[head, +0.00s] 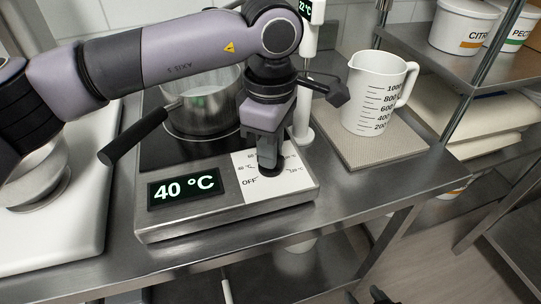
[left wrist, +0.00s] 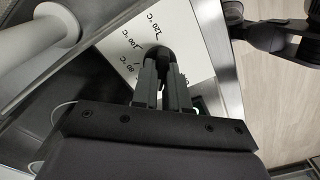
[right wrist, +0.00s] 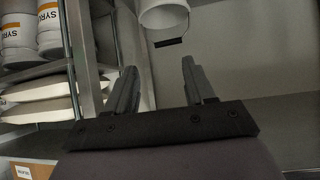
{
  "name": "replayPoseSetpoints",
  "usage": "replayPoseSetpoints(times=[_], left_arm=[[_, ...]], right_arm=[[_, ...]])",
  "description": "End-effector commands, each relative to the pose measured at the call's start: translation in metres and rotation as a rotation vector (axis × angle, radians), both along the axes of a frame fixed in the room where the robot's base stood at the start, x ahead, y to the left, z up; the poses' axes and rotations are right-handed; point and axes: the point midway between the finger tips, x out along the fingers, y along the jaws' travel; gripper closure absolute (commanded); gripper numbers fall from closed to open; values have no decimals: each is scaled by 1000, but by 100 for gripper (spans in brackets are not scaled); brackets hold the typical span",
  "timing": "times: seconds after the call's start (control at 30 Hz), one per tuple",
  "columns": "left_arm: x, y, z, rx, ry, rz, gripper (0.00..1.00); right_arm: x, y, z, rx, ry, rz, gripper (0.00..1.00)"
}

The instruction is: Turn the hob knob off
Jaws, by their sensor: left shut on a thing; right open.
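The hob (head: 230,207) stands on the steel bench with its display reading 40 °C. Its dark knob (head: 273,170) sits on a white dial plate (head: 292,181) marked OFF and with temperatures. My left gripper (head: 267,153) points down over the plate and is shut on the knob. In the left wrist view the fingers (left wrist: 163,75) close around the knob (left wrist: 162,53), hiding much of it and any pointer mark. My right gripper (right wrist: 158,82) is open and empty, away from the hob.
A pot (head: 204,108) with a black handle (head: 133,137) is on the hob. A white stirrer stand (head: 303,125) rises behind the knob. A measuring jug (head: 374,95) stands on a mat (head: 363,150) to the right. Shelves with tubs (head: 464,26) are further right.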

Motion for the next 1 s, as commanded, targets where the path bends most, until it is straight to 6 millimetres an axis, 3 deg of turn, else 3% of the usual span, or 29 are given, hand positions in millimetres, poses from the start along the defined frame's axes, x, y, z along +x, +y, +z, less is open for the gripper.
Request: replayPoseSetpoints(times=[0.33,1.0], left_arm=[[1,0,-2,-1,-4,331,100],[1,0,1,-3,-4,920,100]], right_arm=[[0,0,-28,3,5,-2,46],[4,9,-42,24,9,9,46]])
